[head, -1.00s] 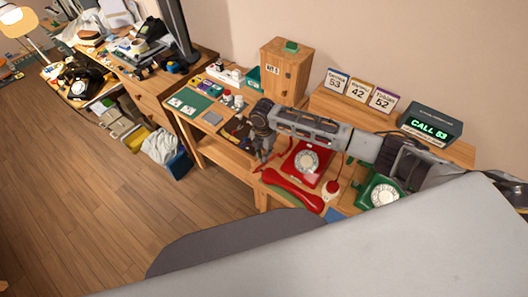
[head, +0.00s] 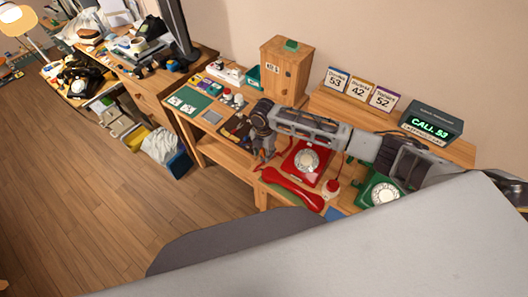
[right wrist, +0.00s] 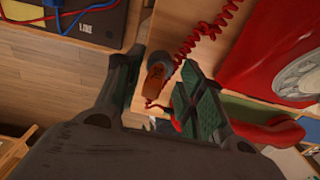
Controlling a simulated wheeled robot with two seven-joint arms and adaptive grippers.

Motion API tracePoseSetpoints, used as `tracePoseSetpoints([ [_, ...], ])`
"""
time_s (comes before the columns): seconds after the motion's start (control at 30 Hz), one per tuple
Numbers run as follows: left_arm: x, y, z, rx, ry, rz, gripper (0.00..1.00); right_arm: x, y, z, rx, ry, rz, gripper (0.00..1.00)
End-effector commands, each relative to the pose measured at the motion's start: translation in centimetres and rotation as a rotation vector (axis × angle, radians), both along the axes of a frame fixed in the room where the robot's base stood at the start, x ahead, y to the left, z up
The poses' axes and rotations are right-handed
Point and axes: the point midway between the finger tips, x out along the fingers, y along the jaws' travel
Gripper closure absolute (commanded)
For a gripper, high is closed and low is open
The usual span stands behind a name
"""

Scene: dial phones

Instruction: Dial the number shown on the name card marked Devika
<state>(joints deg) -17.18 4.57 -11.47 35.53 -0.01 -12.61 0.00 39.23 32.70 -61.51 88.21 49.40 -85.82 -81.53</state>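Three name cards stand on the back shelf: a blue-edged card (head: 336,80) with 53, a yellow-edged card (head: 359,88) with 42 and a purple-edged card (head: 383,97) with 52. Their names are too small to read surely. A dark display (head: 431,121) reads CALL 53. The red dial phone (head: 307,160) sits on the desk, with its red handset (head: 293,190) lying off it in front. My right gripper (head: 262,150) is left of the phone. In the right wrist view its fingers (right wrist: 165,90) are apart, around or above a small grey-and-orange piece (right wrist: 158,75). My left gripper is out of view.
A green dial phone (head: 384,195) stands to the right, partly under my right arm. A wooden cabinet (head: 284,72) stands behind the gripper. A red coiled cord (right wrist: 212,28) runs near the fingers. Open wooden floor (head: 85,190) lies to the left.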

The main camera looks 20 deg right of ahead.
Motion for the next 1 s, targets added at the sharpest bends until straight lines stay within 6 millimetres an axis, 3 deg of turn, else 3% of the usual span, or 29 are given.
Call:
tracePoseSetpoints([
  [0.27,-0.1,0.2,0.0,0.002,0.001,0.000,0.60,0.0,0.0,0.3,0.000,0.000,0.000,0.61],
  [0.47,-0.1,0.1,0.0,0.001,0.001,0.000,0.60,0.1,0.0,1.7,0.000,-0.002,0.000,0.61],
  [1.0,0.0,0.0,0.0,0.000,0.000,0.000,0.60,0.2,0.1,9.3,0.000,-0.002,0.000,0.61],
])
